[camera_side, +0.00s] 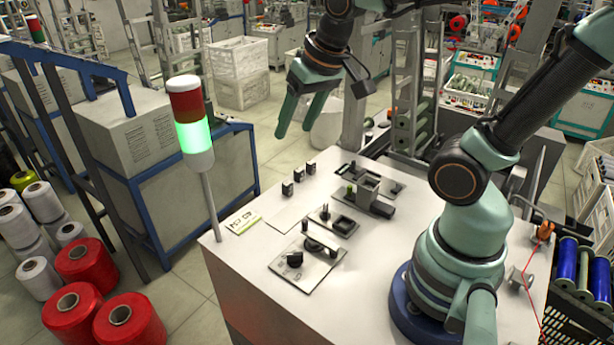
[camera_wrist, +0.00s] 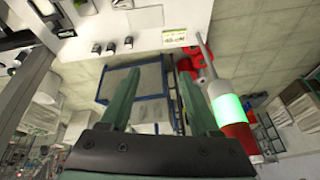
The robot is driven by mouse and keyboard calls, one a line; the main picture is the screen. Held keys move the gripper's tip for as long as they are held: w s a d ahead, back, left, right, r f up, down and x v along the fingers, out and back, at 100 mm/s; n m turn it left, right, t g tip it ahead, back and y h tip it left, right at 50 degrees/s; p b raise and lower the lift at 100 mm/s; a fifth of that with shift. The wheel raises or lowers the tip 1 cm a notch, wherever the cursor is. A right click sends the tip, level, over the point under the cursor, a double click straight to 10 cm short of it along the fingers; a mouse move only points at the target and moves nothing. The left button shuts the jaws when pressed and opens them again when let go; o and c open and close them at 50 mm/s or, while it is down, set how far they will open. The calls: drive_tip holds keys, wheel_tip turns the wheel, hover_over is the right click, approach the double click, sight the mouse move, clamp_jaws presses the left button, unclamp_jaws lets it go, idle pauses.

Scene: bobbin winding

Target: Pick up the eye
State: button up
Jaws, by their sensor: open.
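My gripper (camera_side: 295,128) is open and empty, high above the far edge of the white worktable (camera_side: 232,262). In the wrist view my gripper (camera_wrist: 158,74) also shows nothing between its fingers. Three small dark pieces stand in a row near the table's far edge: a near one (camera_side: 287,188), a middle one (camera_side: 299,175) and a far one (camera_side: 311,168). They show in the wrist view too, at upper left, with one (camera_wrist: 128,42) nearest the fingers. The pieces are below my gripper and apart from it. They are too small for me to tell which is the eye.
A front plate (camera_side: 308,268) with a dark knob, a small square tray (camera_side: 343,225) and a back fixture (camera_side: 368,189) stand on the table. A signal lamp (camera_side: 190,112) lit green rises at the left corner. A printed card (camera_side: 243,222) lies near it.

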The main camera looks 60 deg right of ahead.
drive_tip(key=w+d+f+m+g, duration=0.3)
drive_tip(key=w+d+f+m, duration=0.25)
drive_tip(key=w+m, duration=0.3)
drive_tip(key=m+g, duration=0.2)
drive_tip(key=m, duration=0.5)
hover_over(287, 183)
wheel_tip(287, 183, down, 7)
drive_tip(key=f, duration=0.6)
drive_tip(key=shift+w+d+f, duration=0.3)
drive_tip(key=shift+f, duration=0.05)
drive_tip(key=f, duration=0.4)
drive_tip(key=shift+s+a+f, duration=0.25)
drive_tip(key=shift+s+a, duration=0.1)
drive_tip(key=shift+s, duration=0.05)
drive_tip(key=shift+f, duration=0.5)
clamp_jaws()
